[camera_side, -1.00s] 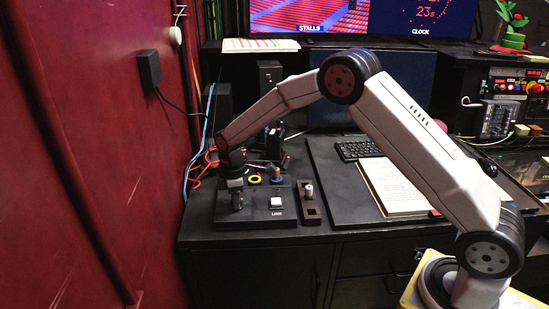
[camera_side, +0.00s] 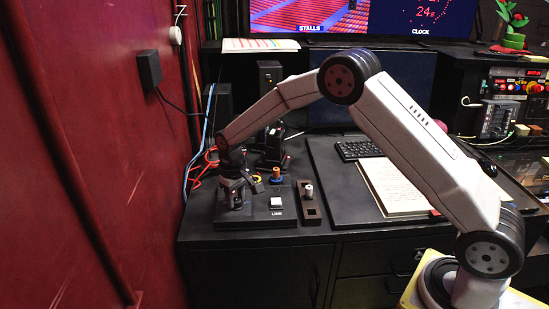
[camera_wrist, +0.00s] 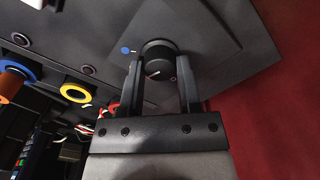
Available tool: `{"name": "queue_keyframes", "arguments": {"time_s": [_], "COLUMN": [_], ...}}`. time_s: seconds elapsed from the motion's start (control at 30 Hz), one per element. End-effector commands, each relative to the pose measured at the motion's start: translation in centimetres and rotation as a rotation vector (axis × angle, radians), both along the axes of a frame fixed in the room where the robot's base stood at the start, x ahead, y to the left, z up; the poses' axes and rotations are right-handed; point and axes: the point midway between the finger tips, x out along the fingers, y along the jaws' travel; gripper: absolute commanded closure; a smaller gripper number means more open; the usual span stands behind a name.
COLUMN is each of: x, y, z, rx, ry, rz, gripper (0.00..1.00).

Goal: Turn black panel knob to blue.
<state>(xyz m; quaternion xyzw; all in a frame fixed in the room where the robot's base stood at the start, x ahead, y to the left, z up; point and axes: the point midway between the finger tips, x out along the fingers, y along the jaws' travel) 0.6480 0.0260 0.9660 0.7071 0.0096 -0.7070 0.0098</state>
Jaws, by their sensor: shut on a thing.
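The black knob (camera_wrist: 158,58) stands on the black panel (camera_wrist: 215,35) in the wrist view. A white pointer line on its face is toward the lower left of the knob. A blue dot (camera_wrist: 125,49) lies on the panel just left of the knob, and the pointer is not lined up with it. My gripper (camera_wrist: 160,68) is shut on the knob, one finger on each side. In the side view my gripper (camera_side: 235,192) is low over the left end of the panel (camera_side: 255,218) and mostly hides the knob.
The panel also carries a white button (camera_side: 276,202), an orange peg (camera_side: 276,174) in a blue ring and a yellow ring (camera_wrist: 75,92). A dark block with a silver cylinder (camera_side: 309,191) stands right of it. The red wall (camera_side: 110,150) is close on the left.

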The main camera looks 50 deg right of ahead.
Motion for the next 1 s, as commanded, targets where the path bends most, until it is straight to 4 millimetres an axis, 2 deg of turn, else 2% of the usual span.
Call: {"name": "queue_keyframes", "arguments": {"time_s": [0.6, 1.0], "x": [-0.07, -0.10], "y": [-0.11, -0.11], "z": [0.04, 0.04], "rx": [0.000, 0.000], "ry": [0.002, 0.002], "rz": [-0.562, -0.740], "gripper": [1.00, 1.00]}}
